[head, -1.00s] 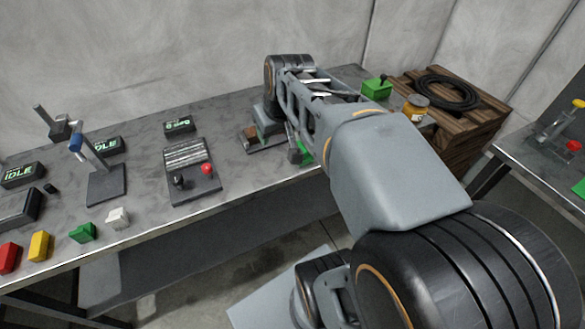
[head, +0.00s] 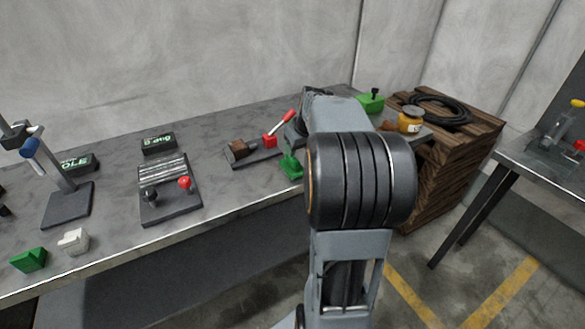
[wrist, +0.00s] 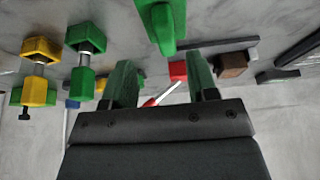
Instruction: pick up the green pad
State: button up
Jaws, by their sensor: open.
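A green pad (head: 291,167) lies near the front edge of the bench, just below the end of my arm. In the wrist view a green piece, which I take to be this pad (wrist: 161,25), shows at the top centre, beyond my fingertips. My gripper (wrist: 161,62) is open and empty, with one green-faced finger on each side of the picture's middle. The pad lines up roughly with the gap between the fingers and is apart from them. In the head view my arm hides most of the gripper.
A red-handled clamp (head: 270,141) with a brown block stands just behind the pad.

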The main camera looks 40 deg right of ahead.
aim_at(293, 164)
jog(key=shift+w+a+x, duration=0.15)
jog(key=shift+a+x, duration=0.05)
jog(key=shift+x, duration=1.35)
jog(key=shift+w+a+x, duration=0.15)
jog(key=shift+x, duration=1.45)
jog(key=shift+s+r, duration=0.1)
grip_shut()
